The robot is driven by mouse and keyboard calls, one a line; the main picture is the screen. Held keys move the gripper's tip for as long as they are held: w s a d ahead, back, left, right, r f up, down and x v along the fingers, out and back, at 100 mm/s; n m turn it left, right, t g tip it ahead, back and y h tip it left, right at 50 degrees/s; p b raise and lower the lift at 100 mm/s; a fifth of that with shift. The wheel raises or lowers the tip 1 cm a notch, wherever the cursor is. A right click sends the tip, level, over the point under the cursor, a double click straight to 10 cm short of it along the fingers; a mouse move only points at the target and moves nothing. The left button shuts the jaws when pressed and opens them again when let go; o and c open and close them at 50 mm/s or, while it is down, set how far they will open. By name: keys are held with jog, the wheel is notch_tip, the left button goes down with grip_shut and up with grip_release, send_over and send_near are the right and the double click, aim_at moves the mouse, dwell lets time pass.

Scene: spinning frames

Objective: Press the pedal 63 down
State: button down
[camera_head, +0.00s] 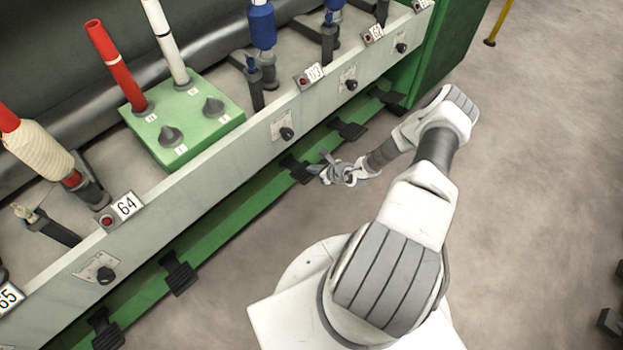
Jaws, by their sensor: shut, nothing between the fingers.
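A black pedal (297,168) juts out from the lower green edge of the machine, beneath a black knob (287,133) and between the plates 64 (126,206) and 63 (315,72). I see no number on the pedal itself, so I cannot tell for certain that it is pedal 63. My gripper (323,164) is shut and empty, right beside the right end of this pedal. I cannot tell whether it touches or overlaps it. The fingertips are small and hard to make out.
Other black pedals lie along the same edge: one (348,130) to the upper right, one (178,273) to the lower left. A green box (187,125) with red and white spools sits on the machine. The grey floor (540,180) to the right is mostly clear.

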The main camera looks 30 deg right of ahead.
jog(key=shift+f+b, duration=1.5)
jog(key=shift+f, duration=0.7)
jog(key=s+d+r+p, duration=0.2)
jog(key=s+r+p, duration=0.1)
jog(key=s+p, duration=0.2)
jog(key=shift+s+d+r, duration=0.25)
jog(key=shift+s+r, duration=0.1)
jog(key=shift+s, duration=0.7)
